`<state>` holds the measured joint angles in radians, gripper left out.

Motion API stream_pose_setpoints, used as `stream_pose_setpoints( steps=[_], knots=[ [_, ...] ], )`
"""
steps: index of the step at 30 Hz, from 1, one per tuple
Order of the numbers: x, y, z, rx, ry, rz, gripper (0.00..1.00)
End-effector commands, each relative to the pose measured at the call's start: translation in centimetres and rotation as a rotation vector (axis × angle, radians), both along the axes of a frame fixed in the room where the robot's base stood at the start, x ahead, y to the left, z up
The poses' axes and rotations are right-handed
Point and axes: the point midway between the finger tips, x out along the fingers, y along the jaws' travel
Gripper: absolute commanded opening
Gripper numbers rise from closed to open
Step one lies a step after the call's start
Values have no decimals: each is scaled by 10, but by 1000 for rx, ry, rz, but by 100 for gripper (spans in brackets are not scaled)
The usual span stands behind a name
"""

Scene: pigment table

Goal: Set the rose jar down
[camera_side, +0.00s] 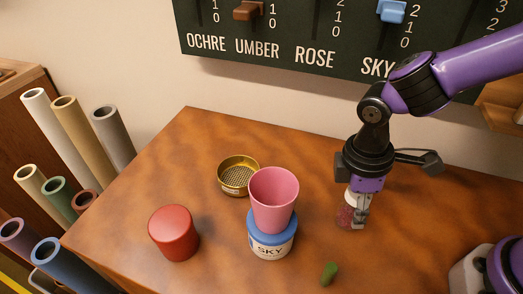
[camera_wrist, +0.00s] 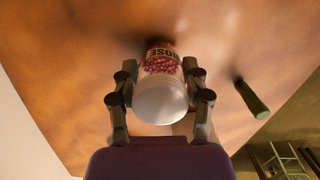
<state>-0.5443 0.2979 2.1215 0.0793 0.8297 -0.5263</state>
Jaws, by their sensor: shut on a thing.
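The rose jar (camera_wrist: 162,66) is a clear jar of pink-red grains with a white lid and a "ROSE" label. My gripper (camera_wrist: 160,92) is shut on it, with fingers on both sides near the lid. In the side view the jar (camera_side: 347,216) hangs upright below my gripper (camera_side: 357,200), at the right part of the table. Its base is at or just above the tabletop; I cannot tell whether it touches.
A pink cup (camera_side: 273,200) stands on the SKY jar (camera_side: 270,243). A brass sieve (camera_side: 238,175) and a red cylinder (camera_side: 173,233) are to the left. Bare table (camera_side: 190,145) is at the back left.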

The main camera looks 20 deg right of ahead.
Motion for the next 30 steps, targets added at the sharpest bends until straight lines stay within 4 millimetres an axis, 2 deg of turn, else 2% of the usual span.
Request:
stream_pose_setpoints(
  steps=[2, 3, 4, 15, 19, 23, 30],
  knots=[
    [0, 0, -3, 0, 1, 0, 4],
    [0, 0, -2, 0, 1, 0, 74],
    [0, 0, -2, 0, 1, 0, 84],
    [0, 0, -2, 0, 0, 0, 84],
    [1, 1, 8, 2, -3, 0, 84],
    [3, 4, 32, 5, -7, 1, 84],
    [7, 10, 87, 4, -6, 1, 84]
  ],
)
